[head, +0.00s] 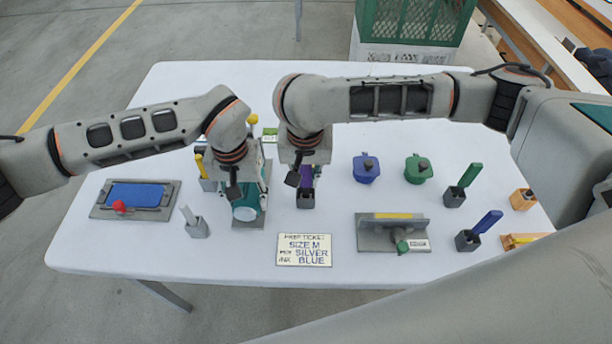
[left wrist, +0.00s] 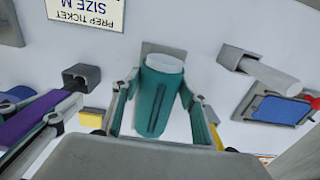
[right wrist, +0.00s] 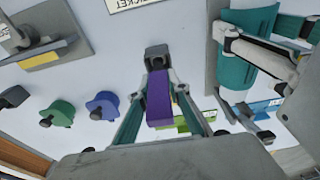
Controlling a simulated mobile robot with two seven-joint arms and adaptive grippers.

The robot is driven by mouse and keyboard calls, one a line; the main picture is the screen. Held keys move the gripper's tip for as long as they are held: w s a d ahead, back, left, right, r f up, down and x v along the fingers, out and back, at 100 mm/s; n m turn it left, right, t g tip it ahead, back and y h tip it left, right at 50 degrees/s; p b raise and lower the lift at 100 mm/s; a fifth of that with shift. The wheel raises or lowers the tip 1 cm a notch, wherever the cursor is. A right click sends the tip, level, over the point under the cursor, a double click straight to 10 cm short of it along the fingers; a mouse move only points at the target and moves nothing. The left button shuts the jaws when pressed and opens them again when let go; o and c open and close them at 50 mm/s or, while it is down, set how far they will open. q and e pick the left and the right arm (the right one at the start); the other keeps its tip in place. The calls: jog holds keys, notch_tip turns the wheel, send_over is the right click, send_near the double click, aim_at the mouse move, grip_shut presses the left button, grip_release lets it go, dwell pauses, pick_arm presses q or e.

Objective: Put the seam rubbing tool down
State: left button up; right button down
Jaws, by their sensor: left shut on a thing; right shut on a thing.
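My right gripper (right wrist: 160,108) is shut on a purple bar-shaped handle (right wrist: 159,95), likely the seam rubbing tool, though no label shows this. The handle also shows in the head view (head: 307,175) and left wrist view (left wrist: 38,118). Its far end lines up with a small dark grey holder (right wrist: 157,57); I cannot tell whether it sits inside or just above. My left gripper (left wrist: 160,112) is shut on a teal body with a white round end (left wrist: 165,63), standing over a grey base (head: 248,222). The arms partly hide both held things in the head view.
The prep ticket (head: 304,250) lies in front. A holder with a pale tool (head: 197,229) and a blue pad tray (head: 138,195) are left. Blue (head: 366,170) and green (head: 417,170) pots, a grey fixture (head: 385,238) and handled tools stand right. White table is clear between.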

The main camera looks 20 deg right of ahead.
jog(key=c, duration=1.9)
grip_release()
jog(key=shift+f, duration=0.1)
notch_tip(320, 180, up, 12)
jog(key=s, duration=0.1)
jog(key=shift+s+a, duration=0.35)
jog(key=shift+s, duration=0.05)
jog(key=shift+o, duration=0.6)
